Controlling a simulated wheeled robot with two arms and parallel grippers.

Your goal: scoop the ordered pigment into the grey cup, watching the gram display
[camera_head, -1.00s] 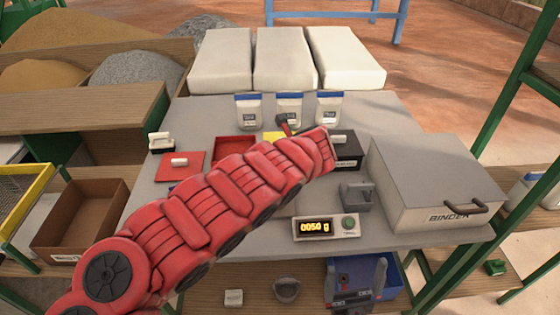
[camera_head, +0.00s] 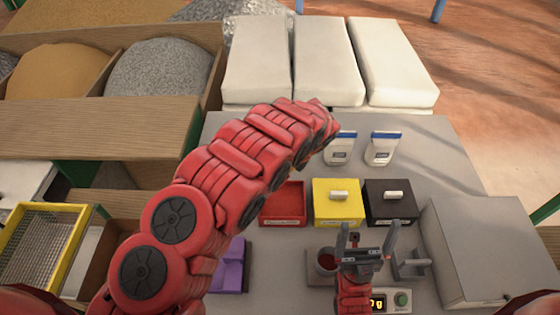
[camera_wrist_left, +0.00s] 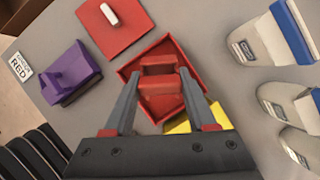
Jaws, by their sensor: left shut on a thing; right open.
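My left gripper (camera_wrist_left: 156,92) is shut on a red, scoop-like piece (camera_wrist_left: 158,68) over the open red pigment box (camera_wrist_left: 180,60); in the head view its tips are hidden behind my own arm. The red box (camera_head: 283,203) also shows there, beside the arm. The grey cup (camera_head: 326,262) stands on the scale with something dark red in it. My right gripper (camera_head: 367,238) is open and empty, just right of the cup. The gram display (camera_head: 377,303) is partly covered by my right arm; only "0 g" shows.
A yellow box (camera_head: 337,207) and a black box (camera_head: 390,208) have handled lids. A red lid (camera_wrist_left: 115,25), a purple block (camera_wrist_left: 68,75) and a "RED" label (camera_wrist_left: 20,66) lie nearby. A grey bracket (camera_head: 410,265) and the binder box (camera_head: 478,250) are at right.

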